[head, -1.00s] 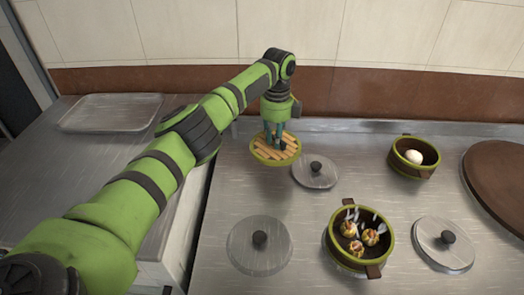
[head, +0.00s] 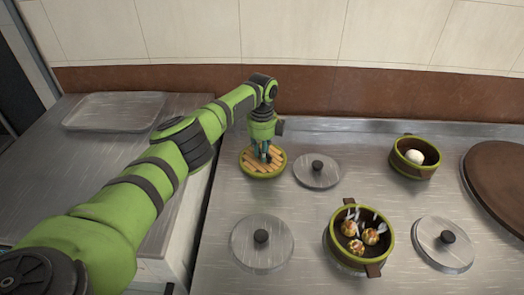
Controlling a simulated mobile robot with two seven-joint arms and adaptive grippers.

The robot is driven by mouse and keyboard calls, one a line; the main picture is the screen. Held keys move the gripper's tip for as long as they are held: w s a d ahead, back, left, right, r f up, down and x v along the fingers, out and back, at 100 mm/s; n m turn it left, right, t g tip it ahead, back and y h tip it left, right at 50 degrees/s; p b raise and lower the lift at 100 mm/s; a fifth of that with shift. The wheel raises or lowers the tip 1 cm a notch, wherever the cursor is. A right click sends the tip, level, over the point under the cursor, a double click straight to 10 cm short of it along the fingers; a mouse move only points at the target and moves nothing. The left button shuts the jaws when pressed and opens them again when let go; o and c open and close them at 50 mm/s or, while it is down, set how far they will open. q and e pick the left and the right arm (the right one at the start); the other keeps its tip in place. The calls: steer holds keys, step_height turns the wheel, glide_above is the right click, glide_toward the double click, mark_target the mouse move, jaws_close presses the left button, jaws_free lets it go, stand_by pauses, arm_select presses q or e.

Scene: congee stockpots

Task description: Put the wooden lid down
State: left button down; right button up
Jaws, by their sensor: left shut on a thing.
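The wooden lid (head: 250,166) is round, with light wooden slats and a green rim. It is in the head view, left of the middle, at or just above the steel counter's left part. My left gripper (head: 263,155) points down from above and is shut on the lid at its top. Whether the lid touches the counter I cannot tell. My right gripper is not in view.
Metal lids with black knobs lie right of the wooden lid (head: 317,172), in front (head: 262,245) and at right (head: 443,245). A steamer with several dumplings (head: 378,263), a small pot with an egg (head: 416,158) and a brown round cover (head: 500,180) stand rightward. A tray (head: 113,110) lies left.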

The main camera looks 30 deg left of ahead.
arm_select(q)
steer(key=c, duration=1.1)
jaws_free()
steer(key=shift+f, duration=0.15)
steer(key=shift+c, duration=0.2)
step_height(320, 180, up, 12)
steer(key=shift+r, duration=0.2)
